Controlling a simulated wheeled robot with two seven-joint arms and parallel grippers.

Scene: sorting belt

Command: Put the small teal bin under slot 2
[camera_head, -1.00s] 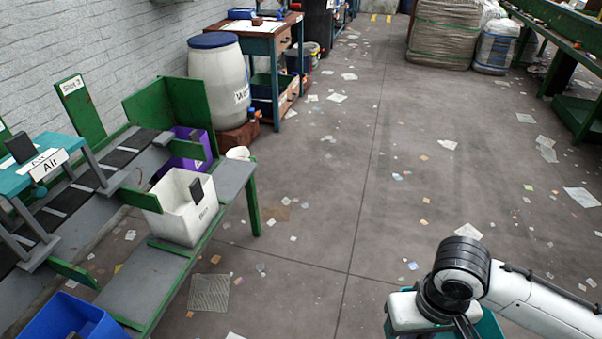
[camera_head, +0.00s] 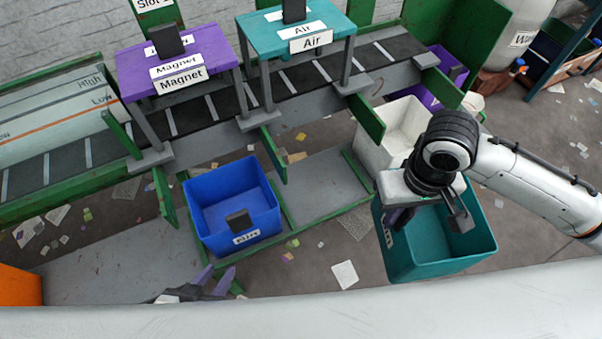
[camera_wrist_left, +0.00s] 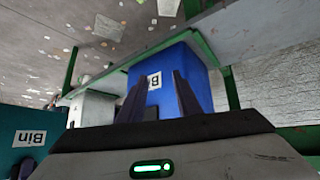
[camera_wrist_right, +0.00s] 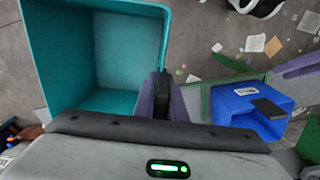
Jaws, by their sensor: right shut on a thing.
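The teal bin (camera_head: 455,262) hangs clear of the bench at the right of the head view, tilted, with its open top up. My right gripper (camera_head: 425,212) is shut on its rim; the right wrist view shows the fingers (camera_wrist_right: 160,95) closed at the bin's wall (camera_wrist_right: 110,100). My left gripper (camera_head: 205,283) is open and empty, in front of the blue bin; the left wrist view shows its fingers (camera_wrist_left: 158,98) apart. A slot sign (camera_head: 155,4) at the top is cut off, its number unclear. I see no readable slot 2 sign.
A blue bin (camera_head: 215,220) stands on the lower shelf. A white bin (camera_head: 385,145) and a purple bin (camera_head: 455,68) stand further right. Between blue and white, a shelf bay (camera_head: 318,190) is bare. The belt (camera_head: 200,115) with Magnet (camera_head: 135,75) and Air (camera_head: 265,40) stations runs above.

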